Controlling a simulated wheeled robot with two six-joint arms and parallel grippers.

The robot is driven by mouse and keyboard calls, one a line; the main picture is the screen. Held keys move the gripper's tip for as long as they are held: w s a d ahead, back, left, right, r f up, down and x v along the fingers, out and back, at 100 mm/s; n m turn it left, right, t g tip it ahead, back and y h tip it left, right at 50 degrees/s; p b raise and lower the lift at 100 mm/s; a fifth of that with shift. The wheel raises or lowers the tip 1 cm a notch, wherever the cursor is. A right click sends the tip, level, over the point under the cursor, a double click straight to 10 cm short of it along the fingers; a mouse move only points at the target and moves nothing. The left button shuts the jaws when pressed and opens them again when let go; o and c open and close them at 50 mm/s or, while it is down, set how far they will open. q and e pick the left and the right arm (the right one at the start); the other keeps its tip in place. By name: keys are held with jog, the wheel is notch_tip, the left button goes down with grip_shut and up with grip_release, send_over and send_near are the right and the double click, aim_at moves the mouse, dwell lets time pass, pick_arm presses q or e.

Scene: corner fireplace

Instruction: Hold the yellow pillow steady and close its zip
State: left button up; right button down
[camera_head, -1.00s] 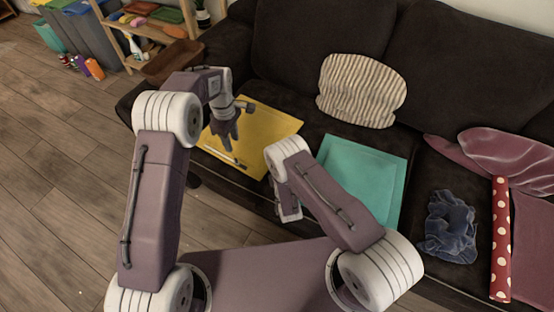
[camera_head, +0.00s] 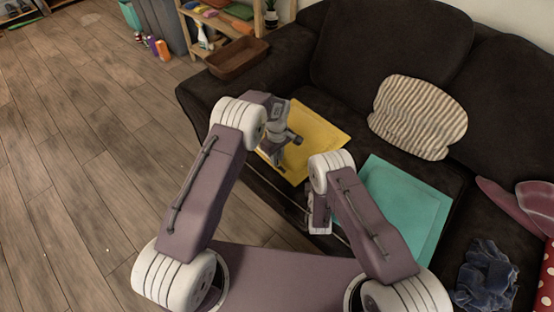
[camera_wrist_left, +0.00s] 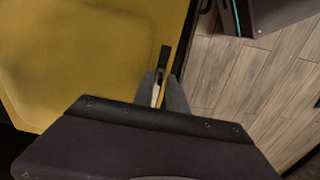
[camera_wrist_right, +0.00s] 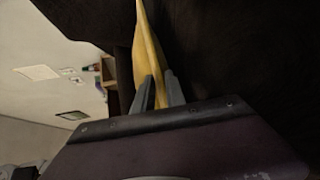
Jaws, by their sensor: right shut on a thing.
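The yellow pillow (camera_head: 322,130) lies flat on the dark sofa seat, its near edge partly hidden by my arms. My left gripper (camera_head: 277,163) is over its near left edge. In the left wrist view, the left fingers (camera_wrist_left: 162,80) stand a little apart. A small dark piece, perhaps the zip pull (camera_wrist_left: 164,56), shows just beyond and between them at the pillow's edge. In the right wrist view, my right gripper (camera_wrist_right: 159,82) is shut on an edge of the yellow pillow (camera_wrist_right: 146,50). In the head view its fingers are hidden behind my right arm.
A teal pillow (camera_head: 412,200) lies to the right of the yellow one. A striped cushion (camera_head: 417,117) leans on the backrest. A crumpled blue cloth (camera_head: 487,276) lies at the right. A brown basket (camera_head: 237,60) sits on the sofa arm. The wooden floor (camera_head: 90,150) at the left is mostly clear.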

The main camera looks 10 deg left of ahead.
pick_arm(q)
jog(key=shift+f, duration=0.55)
grip_shut()
dwell(1.0)
